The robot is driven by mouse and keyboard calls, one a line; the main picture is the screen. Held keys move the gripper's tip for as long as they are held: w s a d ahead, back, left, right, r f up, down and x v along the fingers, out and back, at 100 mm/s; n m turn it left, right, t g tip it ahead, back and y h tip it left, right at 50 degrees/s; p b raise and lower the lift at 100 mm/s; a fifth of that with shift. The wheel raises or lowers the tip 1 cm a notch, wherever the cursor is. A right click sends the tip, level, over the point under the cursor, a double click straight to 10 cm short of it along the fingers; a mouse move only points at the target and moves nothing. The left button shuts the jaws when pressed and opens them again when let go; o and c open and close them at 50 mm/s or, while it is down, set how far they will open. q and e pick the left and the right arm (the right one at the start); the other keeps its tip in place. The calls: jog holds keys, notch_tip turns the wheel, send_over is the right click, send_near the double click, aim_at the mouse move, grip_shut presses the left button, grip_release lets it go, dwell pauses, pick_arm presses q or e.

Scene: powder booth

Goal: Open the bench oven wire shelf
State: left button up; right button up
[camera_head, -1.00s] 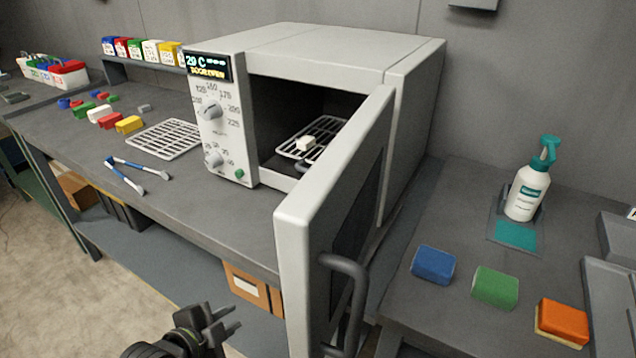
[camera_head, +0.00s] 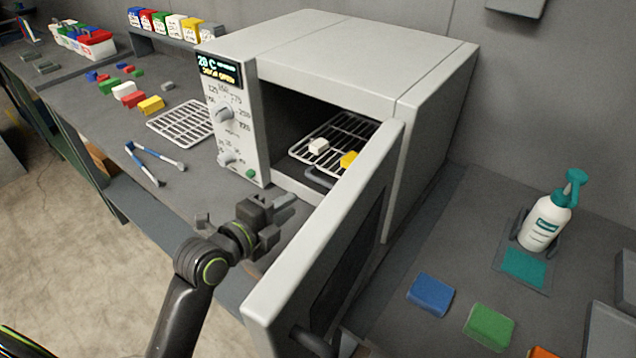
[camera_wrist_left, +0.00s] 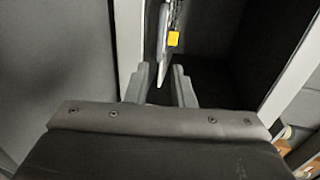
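The bench oven (camera_head: 350,55) stands on the bench with its door (camera_head: 325,240) swung open toward me. Inside, the wire shelf (camera_head: 352,130) carries a white block (camera_head: 318,146) and a yellow block (camera_head: 348,159). A dark handle (camera_head: 318,178) shows at the shelf's front. My left gripper (camera_head: 278,207) is in front of the oven opening, left of the door, apart from the shelf. Its fingers are spread and empty in the left wrist view (camera_wrist_left: 162,88), where the shelf edge (camera_wrist_left: 164,45) and yellow block (camera_wrist_left: 173,38) lie beyond them. My right gripper is not visible.
The open door stands close on the right of my left arm. A loose wire rack (camera_head: 182,124) and blue-handled tongs (camera_head: 155,160) lie left of the oven. A spray bottle (camera_head: 545,222) and coloured sponges (camera_head: 430,294) are on the right bench.

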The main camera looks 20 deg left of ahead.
aim_at(322, 184)
pick_arm(q)
jog(key=p+x, duration=0.1)
jog(key=x, duration=1)
jog(key=shift+p, duration=0.35)
grip_shut()
